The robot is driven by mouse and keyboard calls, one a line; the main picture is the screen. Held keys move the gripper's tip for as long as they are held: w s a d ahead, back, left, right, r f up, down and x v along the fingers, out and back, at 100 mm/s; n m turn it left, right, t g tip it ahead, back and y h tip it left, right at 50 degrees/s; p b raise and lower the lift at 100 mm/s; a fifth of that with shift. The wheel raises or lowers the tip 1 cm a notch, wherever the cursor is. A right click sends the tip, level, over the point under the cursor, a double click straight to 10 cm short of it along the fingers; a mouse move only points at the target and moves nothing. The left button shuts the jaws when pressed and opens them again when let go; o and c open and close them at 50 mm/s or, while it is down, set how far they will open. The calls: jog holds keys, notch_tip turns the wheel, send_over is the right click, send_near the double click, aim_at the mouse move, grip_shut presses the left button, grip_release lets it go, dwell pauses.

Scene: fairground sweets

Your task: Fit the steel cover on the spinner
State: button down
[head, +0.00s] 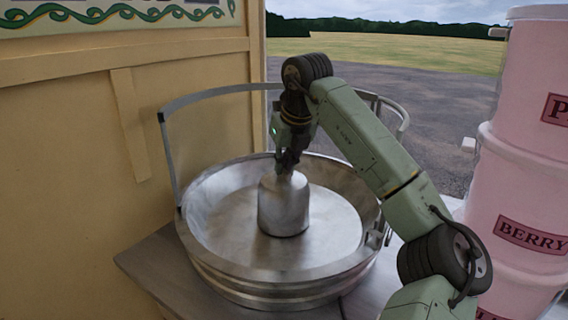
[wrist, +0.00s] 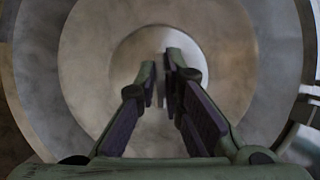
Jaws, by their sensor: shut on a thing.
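The steel cover (head: 283,207) is a metal cylinder with a domed shoulder, upright in the middle of the wide steel pan in the head view. My gripper (head: 287,162) is above it, shut on the top of the cover. The wrist view shows my gripper (wrist: 166,85) from above, its two fingers close together over the round cover (wrist: 135,50). What lies between the fingertips is mostly hidden. The spinner's pan (head: 225,265) surrounds the cover; the spinner head is not visible. I cannot tell whether the cover touches the pan floor.
A metal hoop rail (head: 215,91) rises around the back of the pan. The pan stands on a grey counter (head: 155,262), beside a yellow wall (head: 60,170) at left. Stacked pink tubs (head: 525,190) stand at right, close to my arm.

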jog(key=c, duration=1.6)
grip_release()
jog(key=shift+c, duration=0.2)
jog(key=shift+o, duration=0.5)
jog(key=o, duration=0.5)
jog(key=shift+r, duration=0.15)
jog(key=shift+r+p, duration=2.3)
jog(key=shift+r, duration=0.6)
jog(key=shift+f, duration=0.1)
